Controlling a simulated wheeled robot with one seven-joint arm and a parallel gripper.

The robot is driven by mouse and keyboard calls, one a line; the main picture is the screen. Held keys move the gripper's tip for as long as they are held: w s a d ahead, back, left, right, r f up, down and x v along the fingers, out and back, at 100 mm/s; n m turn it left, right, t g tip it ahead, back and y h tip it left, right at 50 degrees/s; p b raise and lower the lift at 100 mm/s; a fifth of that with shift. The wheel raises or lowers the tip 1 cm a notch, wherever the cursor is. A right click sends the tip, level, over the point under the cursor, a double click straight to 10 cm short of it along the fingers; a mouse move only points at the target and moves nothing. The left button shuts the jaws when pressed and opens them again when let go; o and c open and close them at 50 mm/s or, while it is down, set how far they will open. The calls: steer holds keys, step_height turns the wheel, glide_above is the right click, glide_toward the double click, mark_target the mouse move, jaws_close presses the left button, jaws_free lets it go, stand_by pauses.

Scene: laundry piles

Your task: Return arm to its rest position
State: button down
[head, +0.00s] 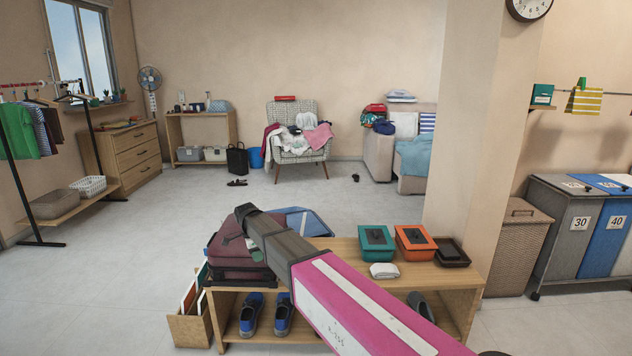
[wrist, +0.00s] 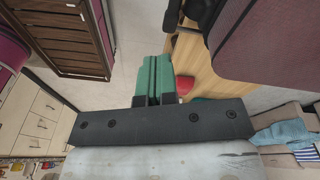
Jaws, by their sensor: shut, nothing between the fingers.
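My arm reaches from the lower right of the head view up and left, over a wooden shoe bench (head: 330,249). It has a pink link and a dark grey forward section. My gripper (head: 253,250) is largely hidden behind the arm there, with a bit of green showing beside the maroon suitcase (head: 228,252). In the wrist view my gripper (wrist: 155,75) shows its green fingers together, shut and empty. I cannot tell whether the gripper touches the suitcase.
A teal box (head: 376,243), an orange box (head: 415,243), a black tray (head: 452,252) and a white item (head: 384,270) sit on the bench, right of my arm. Shoes (head: 251,314) stand below. A pillar (head: 470,150) rises behind. Open floor (head: 130,250) lies left.

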steer(key=s+d+f+n, duration=0.2)
steer(key=s+d+n, duration=0.2)
steer(key=d, duration=0.9)
steer(key=s+d+f+n+y, duration=0.1)
steer(key=s+d+f+n, duration=0.2)
steer(key=s+d, duration=0.6)
steer(key=s+d+f+n, duration=0.3)
steer(key=s+d+n, duration=0.3)
steer(key=d, duration=1.3)
steer(key=shift+s+n+y, duration=0.2)
steer(key=shift+n+y, duration=0.2)
steer(key=shift+n, duration=0.1)
steer(key=shift+a, duration=0.1)
